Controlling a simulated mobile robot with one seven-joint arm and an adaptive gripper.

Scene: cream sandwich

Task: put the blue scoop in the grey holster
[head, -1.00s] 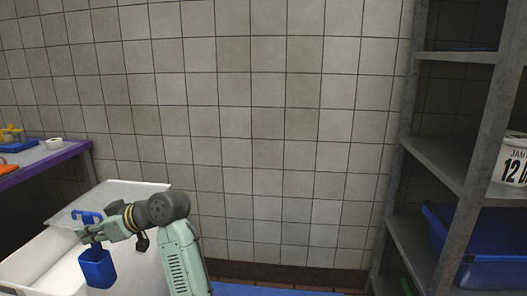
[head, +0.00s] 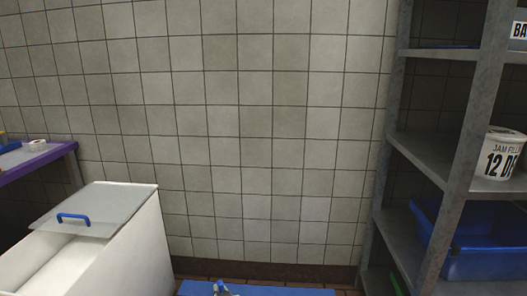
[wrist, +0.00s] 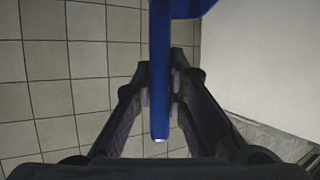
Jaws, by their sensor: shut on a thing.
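The blue scoop (wrist: 160,75) is in the wrist view, its narrow handle running down the middle and its wider part cut off at the top edge. My gripper (wrist: 160,85) has its two dark fingers closed on the handle from both sides. In the head view my arm is almost wholly out of frame; a small bit of something shows at the bottom edge, too little to make out. I cannot make out the grey holster in either view.
A white bin (head: 135,245) with a grey lid (head: 95,208) and blue lid handle stands at left. A purple-edged table (head: 40,160) is behind it. A metal shelf rack (head: 425,160) at right holds a blue tub (head: 480,240) and a labelled white bucket (head: 498,155). Tiled wall lies between.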

